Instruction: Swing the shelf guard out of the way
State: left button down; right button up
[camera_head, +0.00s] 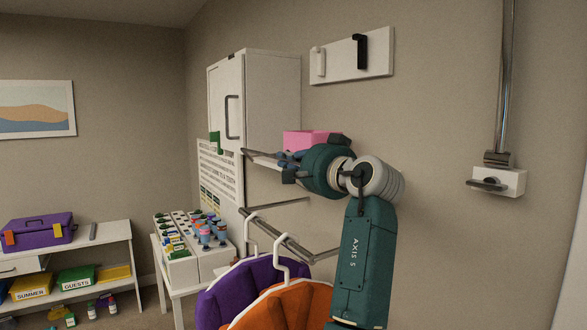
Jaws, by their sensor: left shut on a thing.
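A thin grey metal bar (258,156), which looks like the shelf guard, runs from beside the white cabinet toward my left gripper (287,167). The gripper is dark with blue-grey fingers and is shut at the bar's right part; the fingers and wrist hide where it ends. A pink block (312,139) shows just behind and above the gripper. The shelf under it is mostly hidden by my arm, so I cannot tell how the bar lies against it. My right gripper is not in view.
Below, a metal rail (280,235) carries hangers with a purple garment (240,291) and an orange garment (289,306). A wall panel with hooks (340,58) is above.

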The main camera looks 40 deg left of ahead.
pick_arm(q)
jog(key=shift+s+a+f+n+b, duration=0.15)
jog(key=shift+s+f+n+b, duration=0.15)
jog(key=shift+f+n+b, duration=0.7)
jog(key=shift+s+a+f+n+b, duration=0.15)
jog(key=shift+s+f+n+b, duration=0.25)
jog(key=shift+n+b, duration=1.15)
jog(key=shift+s+a+f+n+b, duration=0.2)
jog(key=shift+f+n+b, duration=0.5)
jog(key=shift+n, duration=1.15)
jog(key=shift+d, duration=0.1)
jog(key=c, duration=1.9)
grip_release()
jog(key=shift+w+f, duration=0.1)
jog(key=v, duration=1.1)
jog(key=shift+s+d, duration=0.2)
jog(key=shift+d, duration=0.1)
